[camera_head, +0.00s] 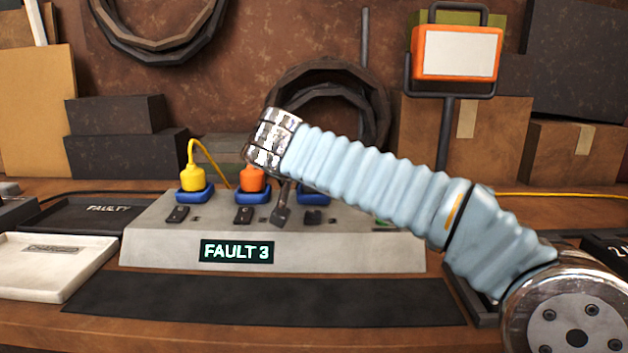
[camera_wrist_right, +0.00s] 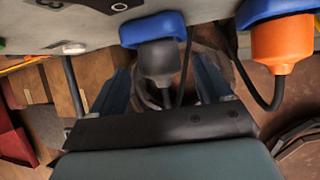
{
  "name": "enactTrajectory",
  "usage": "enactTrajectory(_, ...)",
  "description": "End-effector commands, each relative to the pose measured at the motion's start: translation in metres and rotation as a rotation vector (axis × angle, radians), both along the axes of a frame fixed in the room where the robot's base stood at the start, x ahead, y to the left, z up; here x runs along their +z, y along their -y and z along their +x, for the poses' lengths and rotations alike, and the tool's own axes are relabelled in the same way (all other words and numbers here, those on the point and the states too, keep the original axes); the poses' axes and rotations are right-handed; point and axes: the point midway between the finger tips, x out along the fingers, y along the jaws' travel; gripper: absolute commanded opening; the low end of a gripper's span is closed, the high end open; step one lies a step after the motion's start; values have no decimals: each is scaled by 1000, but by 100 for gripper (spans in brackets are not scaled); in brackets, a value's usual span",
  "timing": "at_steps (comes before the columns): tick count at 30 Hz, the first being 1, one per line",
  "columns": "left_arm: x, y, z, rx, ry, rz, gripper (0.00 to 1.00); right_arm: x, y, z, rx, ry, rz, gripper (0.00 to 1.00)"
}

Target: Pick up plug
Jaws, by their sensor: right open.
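A pale grey power strip (camera_head: 330,255) with a lit "FAULT 3" sign (camera_head: 237,251) stands on the bench. A yellow plug (camera_head: 193,178) and an orange plug (camera_head: 252,179) sit upright in blue sockets. A third blue socket (camera_head: 313,196) is partly covered by my right arm. In the right wrist view a dark grey plug (camera_wrist_right: 157,60) sits in a blue socket (camera_wrist_right: 152,28), with the orange plug (camera_wrist_right: 283,42) beside it. My right gripper (camera_wrist_right: 160,76) is open, its fingers on either side of the grey plug. I cannot tell whether they touch it. My left gripper is not in view.
A white tray (camera_head: 30,280) and a dark tray marked "FAULTY" (camera_head: 105,228) lie left of the strip. A dark mat (camera_head: 260,302) lies in front. An orange work lamp (camera_head: 455,52) and boxes stand behind. My right arm crosses above the strip's right half.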

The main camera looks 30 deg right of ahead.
Motion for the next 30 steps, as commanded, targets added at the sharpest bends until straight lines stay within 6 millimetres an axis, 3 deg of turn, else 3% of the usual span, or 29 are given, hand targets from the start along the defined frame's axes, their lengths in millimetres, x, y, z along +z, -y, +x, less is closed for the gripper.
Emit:
enactTrajectory(4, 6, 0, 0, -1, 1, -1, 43, -7, 13, 16, -1, -2, -1, 79)
enactTrajectory(13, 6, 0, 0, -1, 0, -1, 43, -11, 17, 21, 1, 0, 0, 79)
enactTrajectory(25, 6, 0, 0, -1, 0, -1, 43, -11, 17, 20, 0, 0, 0, 20)
enactTrajectory(30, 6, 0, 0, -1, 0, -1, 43, -11, 17, 20, 1, 1, 0, 20)
